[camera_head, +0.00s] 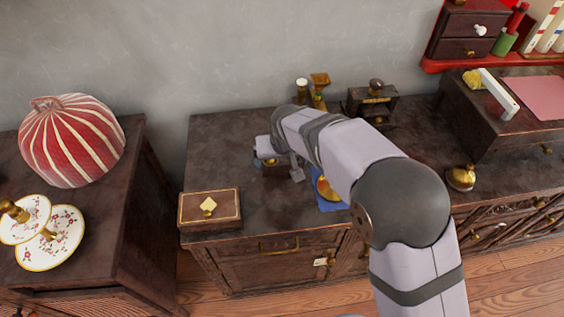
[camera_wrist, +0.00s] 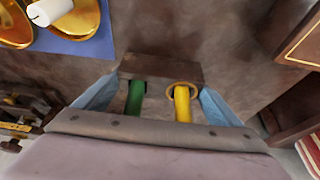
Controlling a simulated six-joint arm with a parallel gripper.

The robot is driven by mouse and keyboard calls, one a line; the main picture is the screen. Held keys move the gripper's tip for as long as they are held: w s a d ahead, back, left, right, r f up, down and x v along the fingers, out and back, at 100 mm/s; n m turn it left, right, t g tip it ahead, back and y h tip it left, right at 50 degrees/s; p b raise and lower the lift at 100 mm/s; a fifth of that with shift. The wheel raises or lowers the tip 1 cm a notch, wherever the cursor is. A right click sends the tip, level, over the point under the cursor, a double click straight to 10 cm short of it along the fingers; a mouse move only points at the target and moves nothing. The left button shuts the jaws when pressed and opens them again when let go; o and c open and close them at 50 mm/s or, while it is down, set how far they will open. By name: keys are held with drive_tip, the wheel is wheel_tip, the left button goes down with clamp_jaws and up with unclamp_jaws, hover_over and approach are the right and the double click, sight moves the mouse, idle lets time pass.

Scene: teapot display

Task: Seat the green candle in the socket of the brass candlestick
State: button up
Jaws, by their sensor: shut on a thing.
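The green candle (camera_wrist: 135,98) stands in a dark wooden block (camera_wrist: 160,66), left of a yellow candle (camera_wrist: 182,103) in a brass-ringed hole. My gripper (camera_wrist: 160,92) has one blue-grey finger on each side of the block and appears shut on it. The candles' near ends are hidden by my gripper body. In the head view my gripper (camera_head: 282,163) is low over the middle dresser, and my arm hides part of it. A brass piece (camera_wrist: 80,17) with a dish, possibly the candlestick, lies on a blue cloth (camera_wrist: 72,46) at upper left, beside a white candle (camera_wrist: 48,12).
A wooden box (camera_head: 209,209) sits at the dresser's front left. A dark grinder-like object (camera_head: 373,102) and small bottles (camera_head: 302,90) stand at the back. A brass pot (camera_head: 461,178) is at right. The dresser top (camera_head: 222,150) left of my gripper is clear.

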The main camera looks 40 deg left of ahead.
drive_tip(key=shift+f, duration=0.7)
drive_tip(key=shift+f, duration=0.1)
drive_tip(key=o, duration=1.1)
drive_tip(key=shift+f, duration=0.1)
drive_tip(key=shift+r, duration=0.35)
drive_tip(key=v, duration=1.1)
drive_tip(key=shift+s+d+r, duration=0.15)
drive_tip(key=shift+r, duration=0.1)
